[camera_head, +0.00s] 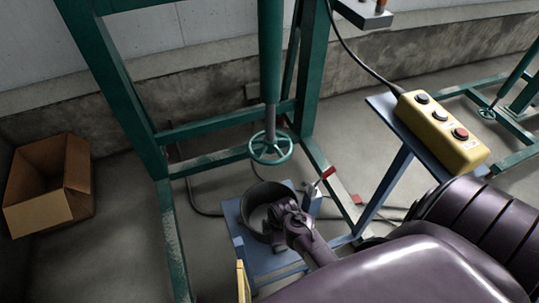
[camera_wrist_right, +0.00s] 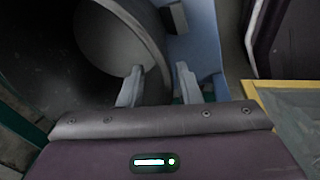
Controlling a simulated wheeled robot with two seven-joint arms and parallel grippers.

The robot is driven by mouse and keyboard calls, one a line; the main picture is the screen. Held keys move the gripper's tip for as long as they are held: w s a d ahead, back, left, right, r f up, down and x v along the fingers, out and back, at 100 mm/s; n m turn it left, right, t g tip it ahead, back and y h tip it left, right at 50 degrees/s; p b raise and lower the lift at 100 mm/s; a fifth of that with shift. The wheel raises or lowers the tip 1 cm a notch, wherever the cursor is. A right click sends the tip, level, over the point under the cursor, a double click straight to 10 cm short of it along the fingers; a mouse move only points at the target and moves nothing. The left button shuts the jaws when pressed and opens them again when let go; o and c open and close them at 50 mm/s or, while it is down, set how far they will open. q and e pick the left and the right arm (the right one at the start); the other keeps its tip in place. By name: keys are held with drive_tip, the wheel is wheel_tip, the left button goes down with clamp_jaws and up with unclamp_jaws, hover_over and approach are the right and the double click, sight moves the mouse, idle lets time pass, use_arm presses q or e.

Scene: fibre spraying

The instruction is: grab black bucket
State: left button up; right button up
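The black bucket (camera_head: 258,195) stands on a small blue stand (camera_head: 262,262) in the head view, its open top facing up. My right gripper (camera_head: 277,222) reaches its near side from the lower right; its fingers are hard to make out there. In the right wrist view, the bucket (camera_wrist_right: 110,38) fills the upper left. The two fingers of my right gripper (camera_wrist_right: 160,80) are apart, one in front of the bucket's inside and one beyond its rim. The rim runs between them, with a gap visible. My left gripper is in neither view.
A green steel frame with a handwheel (camera_head: 271,148) stands just behind the bucket. A red-handled clamp (camera_head: 322,177) is close to its right. A yellow button box (camera_head: 441,132) sits on a blue post at right. An open cardboard box (camera_head: 48,185) lies at far left.

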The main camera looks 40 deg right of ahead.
drive_tip(key=f, duration=0.2)
drive_tip(key=f+b, duration=0.1)
drive_tip(key=shift+w+a+f, duration=0.15)
drive_tip(key=shift+w+f, duration=0.1)
drive_tip(key=shift+f, duration=0.35)
clamp_jaws()
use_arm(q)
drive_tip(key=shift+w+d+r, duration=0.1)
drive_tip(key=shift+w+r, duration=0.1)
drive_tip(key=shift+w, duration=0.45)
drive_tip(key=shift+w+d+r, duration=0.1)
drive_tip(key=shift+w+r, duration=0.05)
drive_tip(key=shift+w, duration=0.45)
use_arm(e)
drive_tip(key=shift+w+r, duration=0.15)
drive_tip(key=shift+w, duration=0.1)
